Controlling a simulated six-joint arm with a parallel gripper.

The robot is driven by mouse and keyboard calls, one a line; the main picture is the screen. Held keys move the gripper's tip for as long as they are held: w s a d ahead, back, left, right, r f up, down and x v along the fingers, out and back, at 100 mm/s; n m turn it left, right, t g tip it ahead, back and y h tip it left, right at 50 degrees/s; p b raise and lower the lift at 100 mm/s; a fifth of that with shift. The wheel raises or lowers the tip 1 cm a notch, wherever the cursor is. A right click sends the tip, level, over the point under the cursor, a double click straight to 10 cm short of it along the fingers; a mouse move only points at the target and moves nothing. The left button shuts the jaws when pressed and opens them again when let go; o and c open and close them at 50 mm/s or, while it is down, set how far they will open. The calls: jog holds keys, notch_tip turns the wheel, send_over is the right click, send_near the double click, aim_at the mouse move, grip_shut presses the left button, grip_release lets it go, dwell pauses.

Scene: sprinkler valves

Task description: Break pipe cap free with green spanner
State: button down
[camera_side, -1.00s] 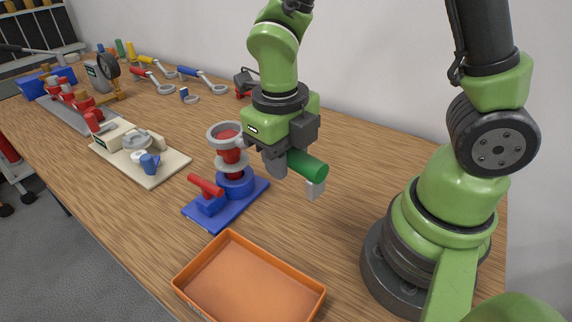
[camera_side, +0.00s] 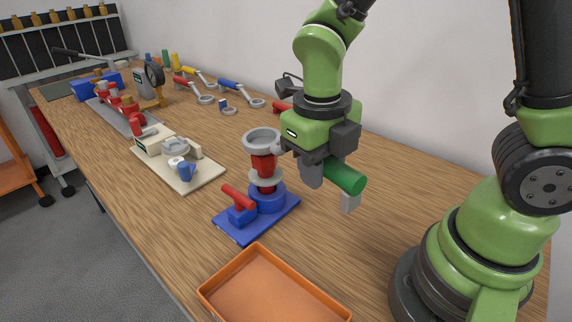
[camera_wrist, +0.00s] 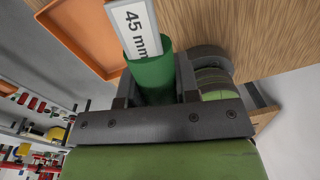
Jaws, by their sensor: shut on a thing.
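My gripper (camera_side: 331,188) is shut on the handle of the green spanner (camera_side: 346,178), which also shows in the wrist view (camera_wrist: 152,78). A white "45 mm" label (camera_wrist: 136,28) is at the handle's end there. The spanner's grey ring head (camera_side: 262,136) is at the top of a red upright part (camera_side: 264,165), which I take for the capped pipe. I cannot tell whether the ring grips the cap or sits just above it.
An empty orange tray (camera_side: 248,257) lies in front of the blue base. A cream valve board (camera_side: 202,182) is to the left. Yellow (camera_side: 189,71), red (camera_side: 187,82) and blue (camera_side: 234,86) spanners lie at the back. Bare table (camera_side: 385,210) is to the right.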

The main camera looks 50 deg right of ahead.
jog(key=shift+a+r, duration=0.2)
jog(key=shift+r, duration=2.3)
